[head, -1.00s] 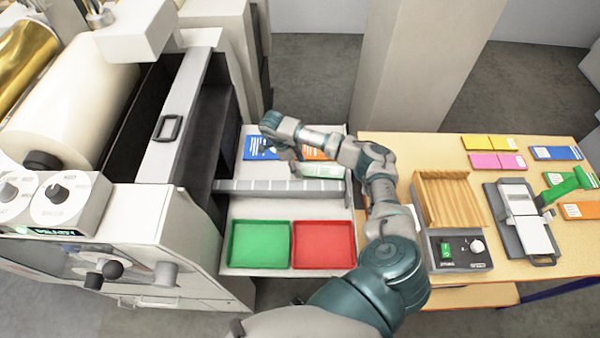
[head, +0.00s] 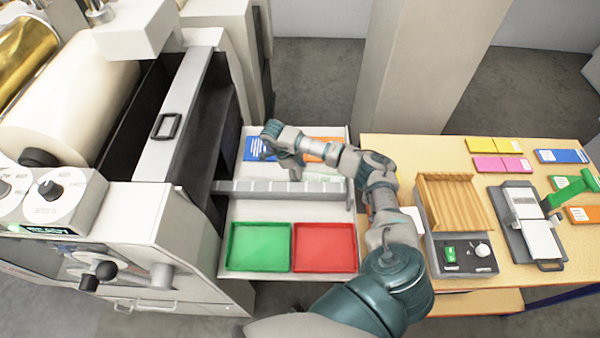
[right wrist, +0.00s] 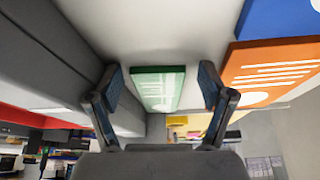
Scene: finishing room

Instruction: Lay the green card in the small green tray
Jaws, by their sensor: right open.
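The green card (right wrist: 158,88) lies on the white surface and shows between the two fingers in the right wrist view. In the head view the card (head: 322,177) is partly hidden by my right arm. My right gripper (right wrist: 162,85) is open and empty, its fingers apart on either side of the card in its own view. In the head view this gripper (head: 282,160) hangs over the back part of the white surface, left of the green card. The small green tray (head: 260,246) is empty, at the front left of that surface. My left gripper is out of view.
A red tray (head: 324,247) stands right of the green one. A grey raised bar (head: 270,188) runs between the trays and the cards. A blue card (head: 257,149) and an orange card (right wrist: 265,72) lie nearby. A large machine (head: 160,235) stands at left, a wooden table (head: 400,150) at right.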

